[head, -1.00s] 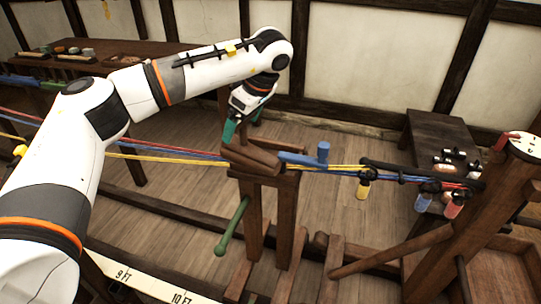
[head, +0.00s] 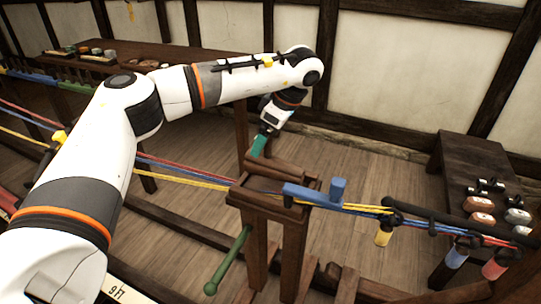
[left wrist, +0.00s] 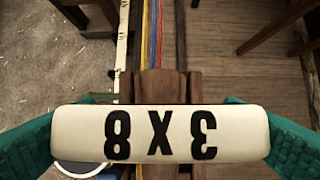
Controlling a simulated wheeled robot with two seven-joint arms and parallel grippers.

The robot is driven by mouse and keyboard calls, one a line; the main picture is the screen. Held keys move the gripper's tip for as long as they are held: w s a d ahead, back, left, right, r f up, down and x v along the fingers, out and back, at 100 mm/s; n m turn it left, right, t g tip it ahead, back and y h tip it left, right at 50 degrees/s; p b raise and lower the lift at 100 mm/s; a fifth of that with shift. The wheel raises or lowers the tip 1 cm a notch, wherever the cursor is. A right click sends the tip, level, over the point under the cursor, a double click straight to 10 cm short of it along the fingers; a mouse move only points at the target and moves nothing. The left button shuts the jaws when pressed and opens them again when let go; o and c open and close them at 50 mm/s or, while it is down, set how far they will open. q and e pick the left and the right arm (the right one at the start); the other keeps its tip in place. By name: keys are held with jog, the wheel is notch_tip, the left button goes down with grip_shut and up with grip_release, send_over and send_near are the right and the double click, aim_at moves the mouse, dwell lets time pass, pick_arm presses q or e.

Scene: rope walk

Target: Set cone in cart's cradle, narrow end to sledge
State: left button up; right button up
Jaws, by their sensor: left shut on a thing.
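The brown wooden cart (head: 262,204) stands mid-view in the head view, its cradle on top between low side rails. My left gripper (head: 259,145) comes down over the cradle's far left edge, with teal fingers. In the left wrist view its pale housing, marked 8X3, hides most of what lies between the fingers. A brown wooden piece, apparently the cone (left wrist: 165,88), shows just past the housing over the ropes. Which way its narrow end points cannot be told. My right gripper is not in view.
Red, blue and yellow ropes (head: 185,175) run left and right of the cart. A blue bar with an upright peg (head: 336,190) sits at its right. A green handle (head: 232,257) juts from the cart's front. A dark bench (head: 470,160) stands at right.

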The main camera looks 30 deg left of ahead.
aim_at(270, 156)
pick_arm(q)
jog(key=shift+f, duration=0.35)
jog(key=shift+f+p, duration=0.35)
jog(key=shift+f, duration=1.65)
jog(key=o, duration=1.3)
jog(key=shift+w+d+r, duration=0.1)
jog(key=shift+d+r, duration=0.1)
jog(key=shift+r, duration=0.25)
jog(key=b+v, duration=0.2)
jog(key=v, duration=0.9)
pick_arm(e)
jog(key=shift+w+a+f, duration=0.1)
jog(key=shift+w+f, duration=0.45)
